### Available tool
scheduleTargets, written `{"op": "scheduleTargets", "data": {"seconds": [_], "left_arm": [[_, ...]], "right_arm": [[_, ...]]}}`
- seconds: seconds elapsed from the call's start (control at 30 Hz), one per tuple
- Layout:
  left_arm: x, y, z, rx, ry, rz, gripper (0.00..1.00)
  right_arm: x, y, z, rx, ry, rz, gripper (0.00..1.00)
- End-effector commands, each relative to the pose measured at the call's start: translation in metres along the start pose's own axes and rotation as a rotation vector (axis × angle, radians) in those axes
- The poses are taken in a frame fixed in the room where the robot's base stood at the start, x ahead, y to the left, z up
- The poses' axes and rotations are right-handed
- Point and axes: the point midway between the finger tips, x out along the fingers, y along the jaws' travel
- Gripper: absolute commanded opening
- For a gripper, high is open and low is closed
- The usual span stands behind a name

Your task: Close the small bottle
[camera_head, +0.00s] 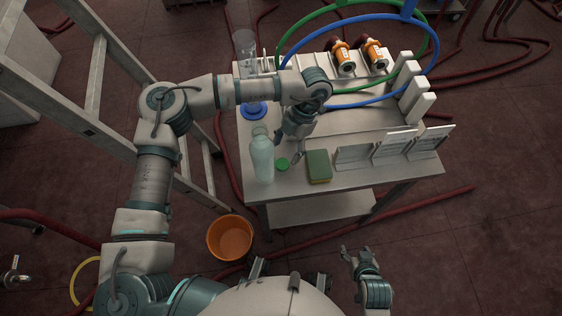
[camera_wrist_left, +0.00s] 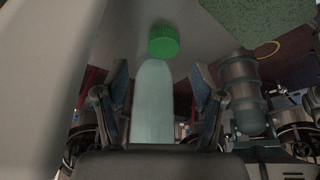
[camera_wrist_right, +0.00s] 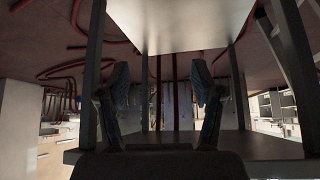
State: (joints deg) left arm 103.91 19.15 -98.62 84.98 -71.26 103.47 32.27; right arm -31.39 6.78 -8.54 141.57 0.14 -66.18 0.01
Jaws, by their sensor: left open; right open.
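A pale green translucent bottle (camera_head: 262,160) stands upright on the near left part of the metal table. Its top shows no cap. A round green cap (camera_head: 282,164) lies on the table just right of the bottle. My left gripper (camera_head: 289,143) is open and points down, just behind and right of the bottle. In the left wrist view the bottle (camera_wrist_left: 153,105) appears between the open fingers, with the cap (camera_wrist_left: 163,41) above it; I cannot tell whether the fingers touch the bottle. My right gripper (camera_head: 346,254) is open and empty, low in front of the table.
A green and yellow sponge (camera_head: 319,167) lies right of the cap, with white racks (camera_head: 394,149) beyond it. A blue-based clear cylinder (camera_head: 245,50) stands at the back left. Orange pumps (camera_head: 343,57) and hoops are at the back. An orange bucket (camera_head: 229,237) stands on the floor.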

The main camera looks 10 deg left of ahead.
Motion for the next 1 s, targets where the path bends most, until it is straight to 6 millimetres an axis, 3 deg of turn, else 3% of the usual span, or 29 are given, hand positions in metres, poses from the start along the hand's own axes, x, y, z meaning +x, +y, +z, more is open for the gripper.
{"op": "scheduleTargets", "data": {"seconds": [0.23,0.5,0.6,0.97,1.0], "left_arm": [[0.004,0.001,0.000,0.001,0.000,-0.001,0.69],[0.045,0.003,-0.002,0.002,0.000,-0.003,0.69],[0.051,0.002,-0.002,0.001,-0.001,-0.003,0.69],[0.051,0.000,-0.001,0.000,0.000,0.000,0.69],[0.051,0.000,-0.001,0.000,0.000,0.000,0.59]], "right_arm": [[0.003,0.000,-0.001,-0.001,0.002,0.001,0.67],[0.008,-0.006,-0.024,-0.003,0.129,-0.006,0.67],[0.008,-0.006,-0.028,-0.003,0.152,-0.008,0.67],[0.009,-0.004,-0.030,-0.003,0.155,-0.008,0.67],[0.009,-0.004,-0.030,-0.003,0.155,-0.008,0.67]]}}
